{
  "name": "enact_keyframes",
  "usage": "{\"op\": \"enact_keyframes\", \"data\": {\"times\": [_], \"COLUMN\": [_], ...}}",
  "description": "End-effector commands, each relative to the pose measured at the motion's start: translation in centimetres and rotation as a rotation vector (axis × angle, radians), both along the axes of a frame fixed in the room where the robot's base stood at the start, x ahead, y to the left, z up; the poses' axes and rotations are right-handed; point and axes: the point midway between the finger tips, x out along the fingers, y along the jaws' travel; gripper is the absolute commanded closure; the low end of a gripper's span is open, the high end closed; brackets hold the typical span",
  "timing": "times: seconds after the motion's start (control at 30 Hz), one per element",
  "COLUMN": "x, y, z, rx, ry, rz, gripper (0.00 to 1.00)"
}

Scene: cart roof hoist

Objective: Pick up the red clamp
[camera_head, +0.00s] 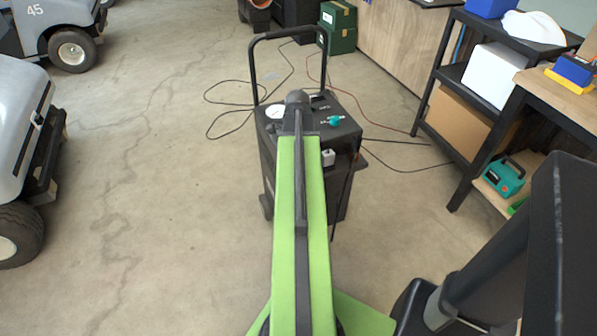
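I cannot make out a red clamp in the head view. A thin red cable (385,127) runs over the floor behind and right of a black wheeled cart (340,203). My green arm reaches forward over the near side of the cart and hides part of it. The dark far end of my arm shows in front of the cart's top, but no gripper fingers can be made out.
The cart has a tall handle (253,65), a round gauge and a teal part on top. Black cables lie around it. A shelf (449,75) and a workbench stand right, white carts (20,125) left. The floor at left centre is clear.

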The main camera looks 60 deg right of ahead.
Motion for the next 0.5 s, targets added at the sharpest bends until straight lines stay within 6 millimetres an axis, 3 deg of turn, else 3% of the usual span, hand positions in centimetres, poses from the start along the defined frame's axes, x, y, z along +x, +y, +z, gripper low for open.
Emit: {"op": "enact_keyframes", "data": {"times": [0.03, 0.27, 0.5], "x": [0.0, -0.02, -0.05], "y": [0.02, 0.01, 0.01], "z": [-1.26, -0.89, -0.89], "rx": [0.0, 0.0, 0.0], "ry": [0.0, 0.0, 0.0], "rz": [0.0, -0.001, -0.001], "gripper": [0.69, 0.69, 0.99]}}
